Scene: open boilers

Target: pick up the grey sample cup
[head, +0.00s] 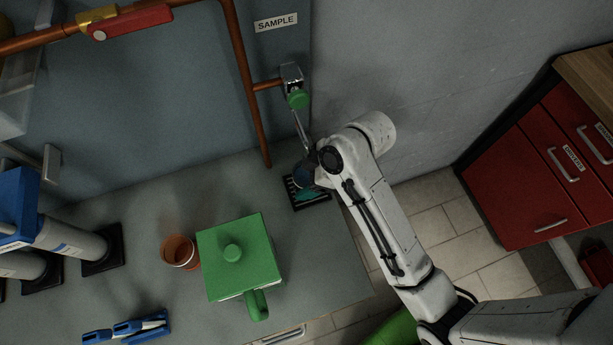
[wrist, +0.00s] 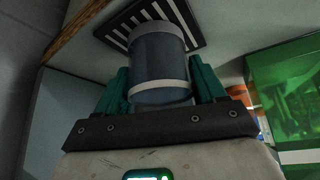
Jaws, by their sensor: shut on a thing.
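The grey sample cup (wrist: 158,62) is a dark blue-grey cylinder with pale bands, seen large in the wrist view. My gripper (wrist: 160,82) has its two teal fingers on either side of it and is shut on it. The cup's far end is at the black slotted grate (wrist: 188,42); I cannot tell whether it touches it. In the head view my gripper (head: 310,190) is low over the grate (head: 318,205) at the counter's right edge. The cup (head: 302,173) is mostly hidden there by my wrist.
A tap with a green knob (head: 298,99) stands on the wall under the SAMPLE sign (head: 276,22), just above the grate. A green lidded box (head: 240,270) and a terracotta cup (head: 179,252) stand left on the counter. Red drawers (head: 520,180) are at right.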

